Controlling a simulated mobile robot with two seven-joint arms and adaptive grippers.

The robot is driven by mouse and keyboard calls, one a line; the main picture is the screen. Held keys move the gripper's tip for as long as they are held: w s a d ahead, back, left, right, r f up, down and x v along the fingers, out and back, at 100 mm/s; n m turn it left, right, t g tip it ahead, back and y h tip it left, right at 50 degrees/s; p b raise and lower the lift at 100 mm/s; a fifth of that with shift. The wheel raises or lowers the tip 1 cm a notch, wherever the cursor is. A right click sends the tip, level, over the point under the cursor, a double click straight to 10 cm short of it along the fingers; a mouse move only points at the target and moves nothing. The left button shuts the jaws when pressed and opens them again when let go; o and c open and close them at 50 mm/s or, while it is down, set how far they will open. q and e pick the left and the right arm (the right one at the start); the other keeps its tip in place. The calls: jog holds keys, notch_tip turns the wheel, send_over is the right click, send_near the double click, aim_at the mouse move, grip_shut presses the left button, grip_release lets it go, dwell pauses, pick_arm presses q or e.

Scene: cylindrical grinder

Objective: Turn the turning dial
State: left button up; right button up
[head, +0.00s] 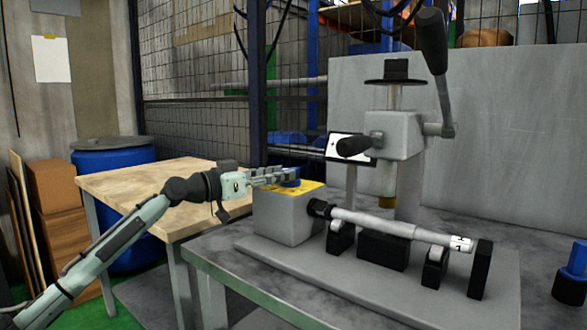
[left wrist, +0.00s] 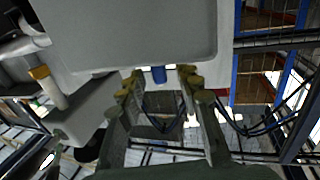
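The turning dial (head: 291,183) is a small blue knob on the yellow top of a grey box (head: 285,222), at the left end of the grinder. My left gripper (head: 288,173) reaches in from the left, level above the yellow top and close to the dial, partly covering it. In the left wrist view the gripper (left wrist: 160,80) is open, with one finger on each side of the blue dial (left wrist: 158,74). I cannot tell whether either finger touches it. The grey box fills the top of that view. My right gripper is not in view.
The grinder's grey base plate (head: 370,285) carries a long shaft (head: 390,222) on black supports. A press column with a handle (head: 433,40) stands behind. A wooden table (head: 135,183) and blue barrel (head: 115,160) are at the left. A blue-and-black object (head: 575,270) stands at the right.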

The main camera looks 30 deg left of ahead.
pick_arm(q)
jog(key=shift+p+x, duration=0.5)
jog(key=shift+x, duration=1.55)
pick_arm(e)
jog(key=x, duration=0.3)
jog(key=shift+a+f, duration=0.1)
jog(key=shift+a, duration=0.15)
pick_arm(q)
grip_shut()
